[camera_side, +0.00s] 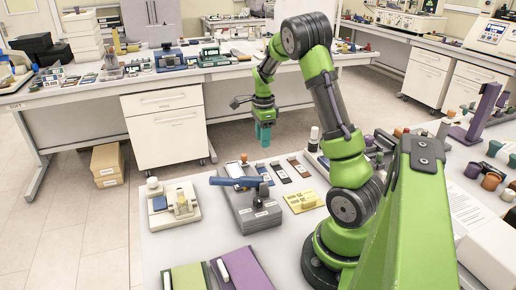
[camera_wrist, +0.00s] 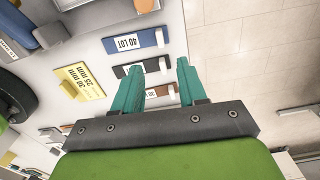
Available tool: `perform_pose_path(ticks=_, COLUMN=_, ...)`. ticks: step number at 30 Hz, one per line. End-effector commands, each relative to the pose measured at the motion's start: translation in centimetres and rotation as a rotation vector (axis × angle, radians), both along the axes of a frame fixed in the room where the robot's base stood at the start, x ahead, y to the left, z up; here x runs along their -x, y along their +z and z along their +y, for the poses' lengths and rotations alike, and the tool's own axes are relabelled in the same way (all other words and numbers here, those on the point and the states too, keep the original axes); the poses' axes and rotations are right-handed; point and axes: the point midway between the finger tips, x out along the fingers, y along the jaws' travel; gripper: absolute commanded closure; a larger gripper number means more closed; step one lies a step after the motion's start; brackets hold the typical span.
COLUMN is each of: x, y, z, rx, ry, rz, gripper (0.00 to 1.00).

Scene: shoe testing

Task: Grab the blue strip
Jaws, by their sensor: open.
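The blue strip (camera_wrist: 117,43) lies flat on the white table in the wrist view, with a white label and a light tab at its right end. In the side view the blue strip (camera_side: 265,174) lies near the table's far edge, partly behind a grey device. My gripper (camera_side: 263,134) is above the table's far edge, raised over the strips. In the wrist view its teal fingers (camera_wrist: 163,78) are apart with nothing between them. The blue strip is ahead of the fingertips and not touched.
A black strip (camera_wrist: 131,70) and a brown strip (camera_wrist: 161,92) lie beside the blue one. A yellow plate (camera_wrist: 75,83) lies to their left. A grey device with a blue handle (camera_side: 249,208) stands close by. The floor (camera_wrist: 245,60) shows beyond the table edge.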

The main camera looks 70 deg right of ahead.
Motion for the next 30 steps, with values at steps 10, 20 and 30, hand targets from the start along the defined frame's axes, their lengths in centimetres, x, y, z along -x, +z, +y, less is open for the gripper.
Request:
perform_pose_path(ticks=10, x=0.0, y=-3.9, z=0.1, rx=-0.001, ry=0.000, rz=0.001, gripper=0.58)
perform_pose_path(ticks=20, x=-0.6, y=-8.3, z=0.4, rx=-0.001, ry=0.000, rz=0.001, gripper=0.58)
perform_pose_path(ticks=30, x=-0.7, y=-8.9, z=0.4, rx=0.000, ry=0.000, rz=-0.001, gripper=0.62)
